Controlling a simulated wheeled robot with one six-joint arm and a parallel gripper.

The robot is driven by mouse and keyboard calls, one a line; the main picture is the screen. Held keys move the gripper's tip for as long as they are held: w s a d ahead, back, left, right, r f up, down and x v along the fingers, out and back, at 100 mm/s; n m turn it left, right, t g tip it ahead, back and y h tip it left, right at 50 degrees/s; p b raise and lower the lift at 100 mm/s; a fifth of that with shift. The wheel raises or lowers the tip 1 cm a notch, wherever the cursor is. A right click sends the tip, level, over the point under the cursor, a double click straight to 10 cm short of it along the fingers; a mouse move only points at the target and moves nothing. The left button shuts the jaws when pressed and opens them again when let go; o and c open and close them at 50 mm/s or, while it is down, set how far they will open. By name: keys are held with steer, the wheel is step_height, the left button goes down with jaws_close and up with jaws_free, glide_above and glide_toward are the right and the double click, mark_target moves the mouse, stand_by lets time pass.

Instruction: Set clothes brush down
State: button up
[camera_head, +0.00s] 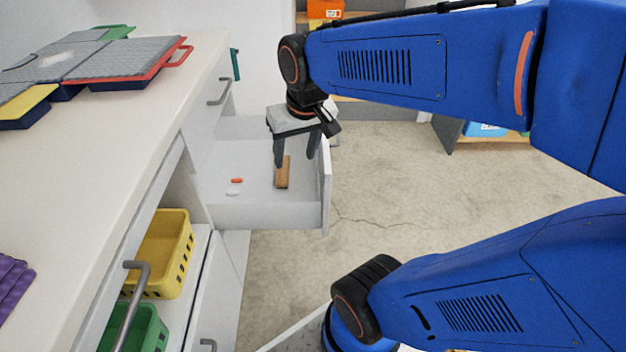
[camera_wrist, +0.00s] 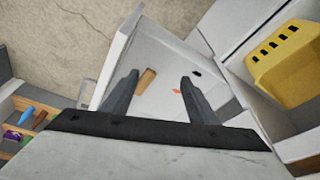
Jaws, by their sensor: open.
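The clothes brush (camera_head: 283,173) shows as a narrow brown wooden piece inside the open white drawer (camera_head: 268,215). It appears to lie on the drawer floor. My gripper (camera_head: 295,160) is over the drawer, pointing down, with its two dark fingers apart. In the wrist view, the brush (camera_wrist: 147,78) shows between the fingers of my gripper (camera_wrist: 159,76), closer to the left finger. A clear gap separates it from the right finger. I cannot tell its exact height below the fingertips.
A small red item (camera_head: 237,180) and a white item (camera_head: 234,193) lie left of the brush in the drawer. Yellow (camera_head: 166,250) and green (camera_head: 141,332) baskets sit in the cabinet below the counter (camera_head: 110,125). Open floor (camera_head: 400,185) lies to the right.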

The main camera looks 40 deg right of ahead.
steer(key=s+a+n+t, duration=0.1)
steer(key=s+n, duration=0.1)
steer(key=s, duration=0.7)
steer(key=shift+s+a+f, duration=0.15)
steer(key=shift+a+f, duration=0.1)
steer(key=shift+f, duration=0.1)
